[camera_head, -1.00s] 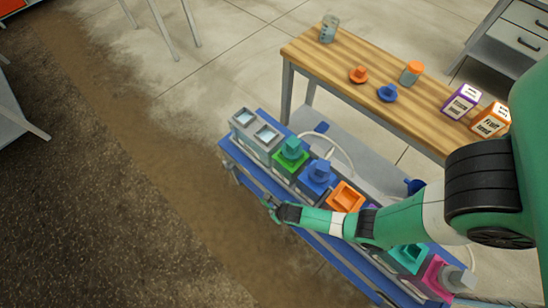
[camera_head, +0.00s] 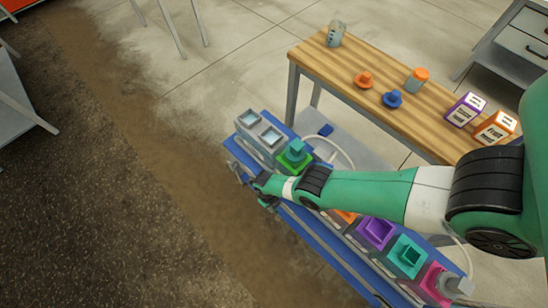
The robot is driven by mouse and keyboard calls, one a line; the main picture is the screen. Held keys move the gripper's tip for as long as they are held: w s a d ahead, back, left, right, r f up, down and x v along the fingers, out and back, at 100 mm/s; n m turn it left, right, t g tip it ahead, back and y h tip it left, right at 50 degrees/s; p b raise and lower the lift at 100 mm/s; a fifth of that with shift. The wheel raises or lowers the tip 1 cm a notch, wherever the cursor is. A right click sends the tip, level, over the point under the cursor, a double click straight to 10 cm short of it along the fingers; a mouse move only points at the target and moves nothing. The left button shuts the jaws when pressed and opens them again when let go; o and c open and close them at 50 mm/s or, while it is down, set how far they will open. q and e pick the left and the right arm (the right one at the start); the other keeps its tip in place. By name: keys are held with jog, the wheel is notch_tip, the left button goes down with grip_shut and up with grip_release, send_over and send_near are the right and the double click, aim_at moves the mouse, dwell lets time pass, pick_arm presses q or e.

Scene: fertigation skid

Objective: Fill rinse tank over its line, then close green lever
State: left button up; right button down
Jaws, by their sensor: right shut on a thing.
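The skid (camera_head: 318,240) is a blue frame with a row of coloured units. At its left end is a grey two-part tank (camera_head: 260,135) with pale blue openings; I cannot tell its water level or a line. The green unit (camera_head: 295,157), with a teal-grey block on top, stands to its right. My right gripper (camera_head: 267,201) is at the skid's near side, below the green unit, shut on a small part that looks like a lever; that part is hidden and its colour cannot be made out. My left gripper is not in view.
My right arm covers the middle of the row. Purple (camera_head: 377,232), teal (camera_head: 407,255) and pink (camera_head: 437,283) units show beyond it. Behind stands a wooden bench (camera_head: 360,98) with jars, an orange cap (camera_head: 364,80), a blue cap (camera_head: 392,99) and two cartons.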

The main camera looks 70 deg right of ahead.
jog(key=shift+w+g+b, duration=0.2)
jog(key=shift+g+b, duration=0.1)
jog(key=shift+b, duration=0.15)
jog(key=shift+r, duration=0.2)
jog(key=c, duration=0.9)
grip_release()
jog(key=shift+d, duration=0.1)
